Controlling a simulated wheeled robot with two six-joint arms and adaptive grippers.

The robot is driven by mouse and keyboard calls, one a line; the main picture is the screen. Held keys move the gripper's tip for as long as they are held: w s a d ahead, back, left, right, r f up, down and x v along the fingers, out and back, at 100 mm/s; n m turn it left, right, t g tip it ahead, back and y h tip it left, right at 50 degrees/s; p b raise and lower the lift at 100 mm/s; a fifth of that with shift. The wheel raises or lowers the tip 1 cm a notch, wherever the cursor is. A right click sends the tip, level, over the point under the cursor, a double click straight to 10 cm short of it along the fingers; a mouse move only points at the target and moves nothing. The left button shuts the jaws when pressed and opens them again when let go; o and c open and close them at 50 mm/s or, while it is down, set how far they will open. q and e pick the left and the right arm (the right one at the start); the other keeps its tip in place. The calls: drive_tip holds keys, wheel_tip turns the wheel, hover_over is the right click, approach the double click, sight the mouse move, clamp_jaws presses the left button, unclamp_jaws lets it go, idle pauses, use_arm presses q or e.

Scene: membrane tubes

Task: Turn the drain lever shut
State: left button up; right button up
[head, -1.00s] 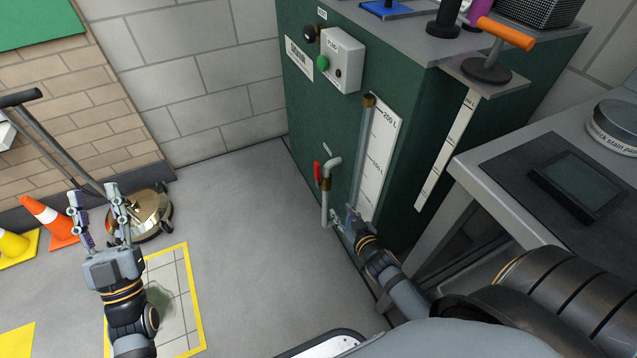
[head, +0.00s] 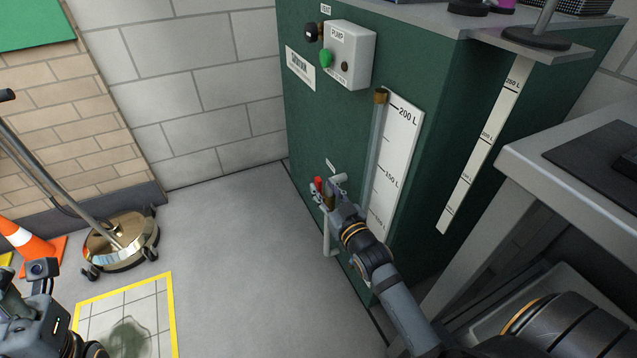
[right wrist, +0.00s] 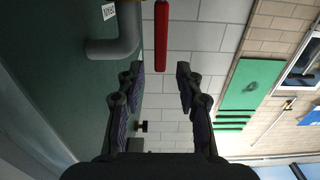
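The drain lever is a small red handle (head: 318,184) on a grey elbow pipe low on the green tank (head: 290,130). My right gripper (head: 326,194) is at the lever and partly hides the pipe and fitting. In the right wrist view its two fingers (right wrist: 160,80) are spread apart. The red lever (right wrist: 161,40) lies ahead, in line with the gap between them, with the grey pipe (right wrist: 118,45) to its left. I see no finger clearly touching it. My left gripper (head: 40,272) is only partly in view at the lower left edge; its opening cannot be told.
A clear sight tube (head: 374,150) and level scale (head: 400,130) stand right of the lever. A pump box (head: 349,55) is above. A grey bench (head: 560,190) stands at right.

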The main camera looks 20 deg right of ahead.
sight(320, 184)
drive_tip(key=w+b, duration=0.1)
drive_tip(key=w, duration=0.3)
drive_tip(key=shift+a+f, duration=0.1)
drive_tip(key=shift+c, duration=0.2)
clamp_jaws()
